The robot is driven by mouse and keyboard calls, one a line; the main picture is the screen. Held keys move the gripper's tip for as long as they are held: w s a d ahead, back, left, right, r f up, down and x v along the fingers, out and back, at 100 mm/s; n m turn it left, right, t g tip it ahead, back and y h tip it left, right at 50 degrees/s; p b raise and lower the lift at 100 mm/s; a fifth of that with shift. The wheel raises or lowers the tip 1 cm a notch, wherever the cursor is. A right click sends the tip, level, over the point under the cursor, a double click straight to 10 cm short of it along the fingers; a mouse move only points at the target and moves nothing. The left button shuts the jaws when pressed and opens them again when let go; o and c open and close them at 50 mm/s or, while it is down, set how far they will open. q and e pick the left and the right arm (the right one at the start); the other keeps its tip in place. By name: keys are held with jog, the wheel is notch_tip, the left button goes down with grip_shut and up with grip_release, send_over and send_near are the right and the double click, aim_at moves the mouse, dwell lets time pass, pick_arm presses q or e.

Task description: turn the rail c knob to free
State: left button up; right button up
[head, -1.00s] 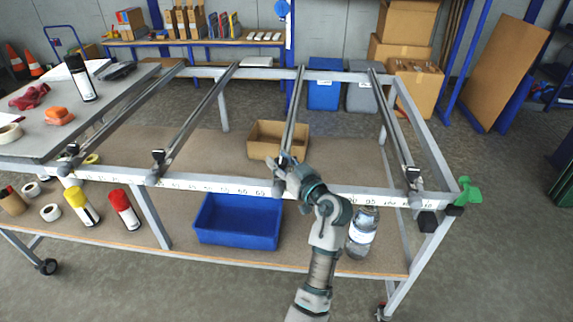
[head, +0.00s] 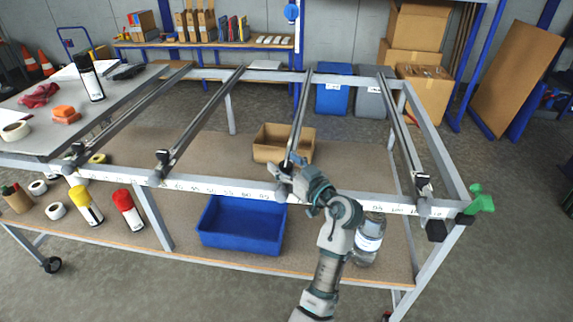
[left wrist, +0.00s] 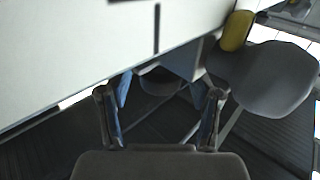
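Several metal rails cross the frame; the third from the left, which I take as rail c (head: 300,115), meets the front beam (head: 215,188) with its printed scale. My left gripper (head: 283,178) is at this front end and hides the knob area in the head view. In the left wrist view, my left gripper's fingers (left wrist: 163,95) are spread apart. A dark rounded part shows between or behind them, partly hidden under the white beam (left wrist: 100,45). A grey rounded piece (left wrist: 268,82) with a yellow tip (left wrist: 237,30) lies right of the fingers; I cannot tell whether it is the knob. My right gripper is out of view.
A blue bin (head: 242,232) and a clear jar (head: 368,240) stand on the lower shelf below the beam. A cardboard box (head: 283,148) is behind. Bottles and tape rolls are at left. A green handle (head: 482,200) sticks out at the right corner.

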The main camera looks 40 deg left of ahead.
pick_arm(q)
jog(key=shift+f, duration=0.1)
jog(key=v, duration=1.2)
jog(key=shift+w, duration=0.15)
